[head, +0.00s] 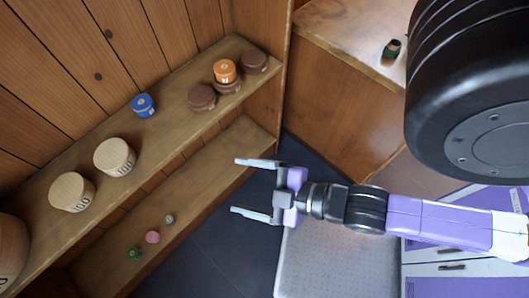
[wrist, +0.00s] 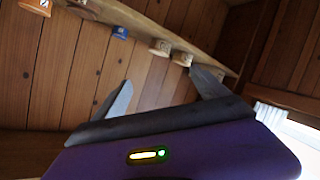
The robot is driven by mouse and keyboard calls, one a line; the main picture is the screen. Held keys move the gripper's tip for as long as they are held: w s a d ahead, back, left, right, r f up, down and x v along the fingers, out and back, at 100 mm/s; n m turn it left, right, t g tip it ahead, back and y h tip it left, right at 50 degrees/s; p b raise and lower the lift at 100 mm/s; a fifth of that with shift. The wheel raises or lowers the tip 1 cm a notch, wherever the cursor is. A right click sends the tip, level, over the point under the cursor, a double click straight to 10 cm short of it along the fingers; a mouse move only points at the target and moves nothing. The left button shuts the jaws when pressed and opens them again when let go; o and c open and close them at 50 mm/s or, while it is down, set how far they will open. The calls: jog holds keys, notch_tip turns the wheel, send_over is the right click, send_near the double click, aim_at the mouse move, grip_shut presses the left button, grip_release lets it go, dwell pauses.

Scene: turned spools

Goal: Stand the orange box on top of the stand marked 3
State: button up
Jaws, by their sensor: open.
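The orange box (head: 224,71) is a small round piece with a pale mark on top. It sits upright on the middle (head: 228,86) of three low brown round stands on the upper shelf. The other two brown stands, the right one (head: 254,60) and the left one (head: 201,97), have bare tops. I cannot read a 3 on any of them. The orange box also shows at the top left of the wrist view (wrist: 37,5). My gripper (head: 236,186) is open and empty, in front of the shelves and apart from everything.
The upper shelf (head: 170,118) also holds a blue piece (head: 143,105), two pale wooden drums (head: 114,157) and a larger wooden one at its left end. Small green, pink and grey pieces stand on the lower shelf (head: 193,199). A cabinet (head: 335,100) stands at the right.

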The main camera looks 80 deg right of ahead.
jog(key=s+a+r+m+y, duration=0.1)
jog(key=s+r+m, duration=0.3)
jog(key=r+m, duration=0.1)
jog(key=shift+s+a+r+t, duration=0.2)
jog(key=shift+a+r+t, duration=0.05)
jog(key=shift+t, duration=0.15)
